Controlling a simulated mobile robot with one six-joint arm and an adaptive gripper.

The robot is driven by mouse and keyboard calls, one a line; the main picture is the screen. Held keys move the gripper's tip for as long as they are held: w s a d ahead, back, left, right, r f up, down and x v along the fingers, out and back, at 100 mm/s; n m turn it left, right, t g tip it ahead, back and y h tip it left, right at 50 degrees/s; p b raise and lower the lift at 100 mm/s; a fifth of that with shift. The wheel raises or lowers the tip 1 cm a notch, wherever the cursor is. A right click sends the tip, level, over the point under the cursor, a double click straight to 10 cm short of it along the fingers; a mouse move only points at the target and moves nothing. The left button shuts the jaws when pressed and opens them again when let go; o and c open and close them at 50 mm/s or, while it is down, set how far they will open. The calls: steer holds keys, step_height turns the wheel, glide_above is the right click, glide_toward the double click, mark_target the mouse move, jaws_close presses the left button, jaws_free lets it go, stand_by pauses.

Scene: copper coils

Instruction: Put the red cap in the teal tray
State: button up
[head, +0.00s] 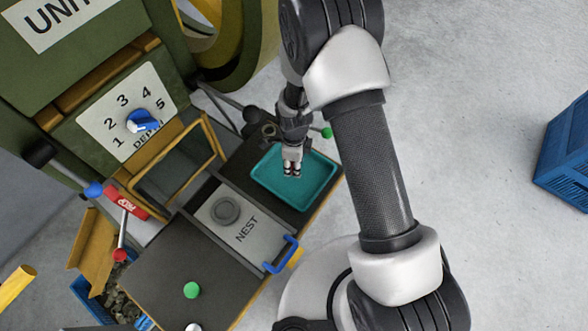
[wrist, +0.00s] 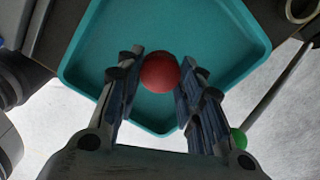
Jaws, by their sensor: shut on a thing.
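The red cap (wrist: 160,73) is round and sits between the fingertips of my gripper (wrist: 158,78) in the wrist view. My gripper is shut on it. The teal tray (wrist: 215,40) lies behind and below the cap in that view. In the head view my gripper (head: 292,173) points down over the teal tray (head: 315,195), within its rim. The cap is mostly hidden by the fingers there. I cannot tell whether the cap touches the tray floor.
The grey nest plate (head: 233,218) with a round disc and blue handle (head: 282,256) is left of the tray. A green cap (head: 191,290) and a white cap (head: 193,327) are nearer. A green-knobbed lever (head: 327,132) stands beside the tray's far edge.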

steer(key=shift+f+b, duration=0.5)
steer(key=shift+f, duration=1.25)
steer(key=shift+f, duration=0.1)
steer(key=o, duration=1.1)
step_height(320, 180, up, 12)
steer(key=p, duration=0.3)
steer(key=shift+p, duration=0.35)
steer(key=shift+s, duration=0.1)
